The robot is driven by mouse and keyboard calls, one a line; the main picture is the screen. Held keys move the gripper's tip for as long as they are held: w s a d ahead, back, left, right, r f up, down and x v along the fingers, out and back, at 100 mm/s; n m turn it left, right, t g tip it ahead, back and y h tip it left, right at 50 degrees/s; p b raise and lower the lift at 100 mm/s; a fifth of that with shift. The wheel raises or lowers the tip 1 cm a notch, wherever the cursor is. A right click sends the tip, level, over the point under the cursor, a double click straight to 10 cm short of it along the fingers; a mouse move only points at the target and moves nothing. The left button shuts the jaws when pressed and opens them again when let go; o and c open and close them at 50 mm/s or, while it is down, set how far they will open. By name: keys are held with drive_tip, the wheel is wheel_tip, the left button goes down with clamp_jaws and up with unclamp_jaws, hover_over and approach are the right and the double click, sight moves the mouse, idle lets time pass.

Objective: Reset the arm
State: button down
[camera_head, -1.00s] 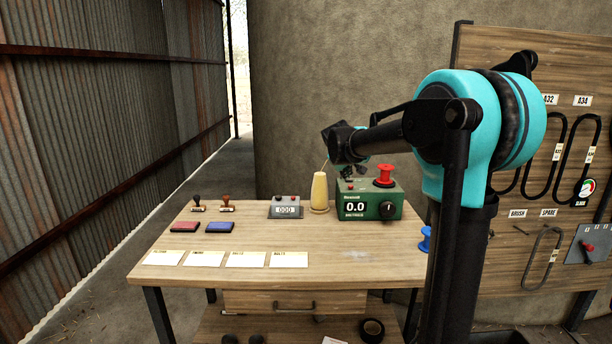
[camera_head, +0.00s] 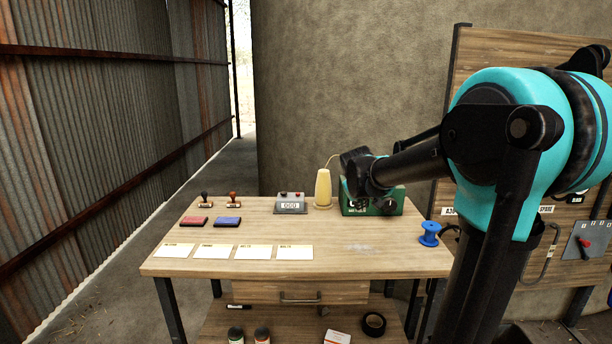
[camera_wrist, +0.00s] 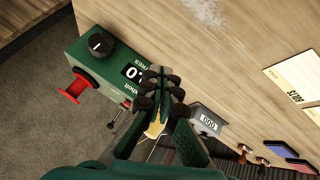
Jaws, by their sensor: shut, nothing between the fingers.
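My gripper (camera_wrist: 160,95) shows in the wrist view with its dark green fingers closed together and nothing between them. It is above the table, in front of the green meter box (camera_wrist: 84,58) in that view. In the head view my wrist covers much of the green meter box (camera_head: 398,196), including its top and the red spool. The red spool (camera_wrist: 75,86) shows in the wrist view. The yellow thread cone (camera_head: 323,187) stands just left of the box, and is partly hidden behind my fingers in the wrist view (camera_wrist: 155,129).
The wooden table (camera_head: 360,258) also holds a grey counter (camera_head: 290,204), two stamps, a red ink pad (camera_head: 194,221), a blue ink pad (camera_head: 227,222) and several cards. A blue spool (camera_head: 429,233) is at the right edge. A hose board stands right.

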drive_tip(key=s+f+m+g, duration=0.1)
drive_tip(key=s+f, duration=0.5)
drive_tip(key=s, duration=0.4)
drive_tip(key=s+f+m+g+y, duration=0.1)
drive_tip(key=s+f, duration=0.5)
drive_tip(key=s, duration=0.4)
drive_tip(key=s+d+f+m+g+y, duration=0.1)
drive_tip(key=s+f, duration=0.6)
drive_tip(key=s, duration=0.3)
drive_tip(key=shift+s+m, duration=0.25)
drive_tip(key=shift+m, duration=0.05)
drive_tip(key=shift+r, duration=0.1)
